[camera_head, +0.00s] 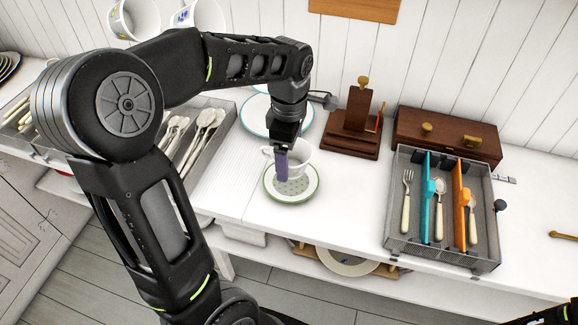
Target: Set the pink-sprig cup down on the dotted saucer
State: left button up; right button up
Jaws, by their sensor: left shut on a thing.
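My left gripper (283,158) points down in the middle of the head view, with a purple finger showing at the front. It is shut on a white cup (298,162), at the cup's near left side. The gripper hides part of the cup, and no pink sprig can be made out. The cup looks upright over the dotted saucer (299,196), a green-rimmed plate with a greyish dotted middle on the white counter. I cannot tell whether the cup's base touches the saucer. My right gripper does not show; only a dark part of my arm is in the lower right corner.
A larger blue-rimmed plate (250,120) lies behind. A brown wooden stand (352,138) and a dark wooden box (445,136) are to the right, behind a divided cutlery tray (400,239). Another tray (228,130) with spoons is left. Cups hang above. Counter right of the saucer is clear.

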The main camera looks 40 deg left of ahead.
pick_arm(q)
jog(key=shift+f, duration=1.95)
jog(key=shift+f+b, duration=0.3)
jog(key=o, duration=1.5)
jog(key=shift+r, duration=0.1)
notch_tip(320, 180, up, 12)
jog(key=shift+r+p, duration=0.25)
jog(key=shift+p, duration=0.05)
